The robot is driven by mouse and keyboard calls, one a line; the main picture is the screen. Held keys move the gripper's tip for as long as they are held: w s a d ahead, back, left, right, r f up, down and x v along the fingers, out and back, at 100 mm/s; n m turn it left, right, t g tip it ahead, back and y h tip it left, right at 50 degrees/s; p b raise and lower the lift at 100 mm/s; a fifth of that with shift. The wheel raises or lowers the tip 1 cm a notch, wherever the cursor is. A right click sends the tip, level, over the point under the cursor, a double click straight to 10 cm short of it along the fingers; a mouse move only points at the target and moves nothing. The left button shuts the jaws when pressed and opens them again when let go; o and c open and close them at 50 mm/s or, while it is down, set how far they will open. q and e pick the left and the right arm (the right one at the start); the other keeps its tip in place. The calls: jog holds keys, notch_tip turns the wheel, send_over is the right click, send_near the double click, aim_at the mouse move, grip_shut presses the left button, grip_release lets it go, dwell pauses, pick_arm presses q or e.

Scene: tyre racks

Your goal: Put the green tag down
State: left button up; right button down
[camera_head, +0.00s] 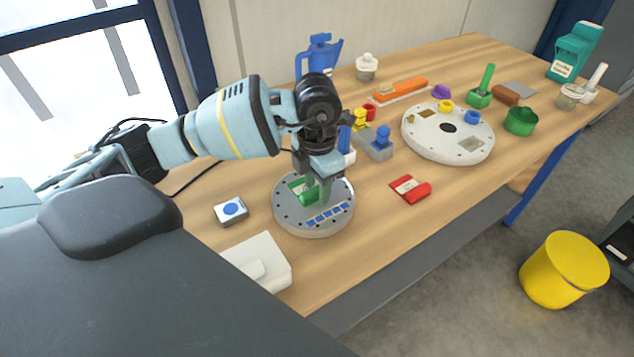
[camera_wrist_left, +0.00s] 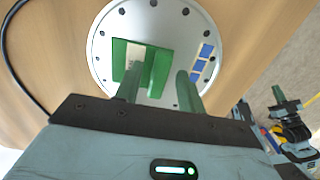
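The green tag (camera_head: 297,187) is on the grey round plate (camera_head: 285,218), beside its row of blue squares. In the left wrist view the tag (camera_wrist_left: 162,68) looks like a green square with a pale middle, partly covered by a finger. My left gripper (camera_head: 318,196) points down over the plate, right beside the tag. In the left wrist view its two green fingers (camera_wrist_left: 158,88) stand apart, with no object clearly clamped between them. I cannot tell whether a finger touches the tag.
A blue-buttoned box (camera_head: 231,210) and a white box (camera_head: 262,262) lie left of and in front of the plate. A red item (camera_head: 410,188), a grey block (camera_head: 375,146) and a white disc (camera_head: 425,140) lie to the right. Bare wood shows around the red item.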

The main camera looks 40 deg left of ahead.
aim_at(317, 189)
pick_arm(q)
notch_tip(317, 189, up, 12)
jog(key=shift+r, duration=0.2)
dwell(0.4)
jog(key=shift+f, duration=0.1)
dwell(0.4)
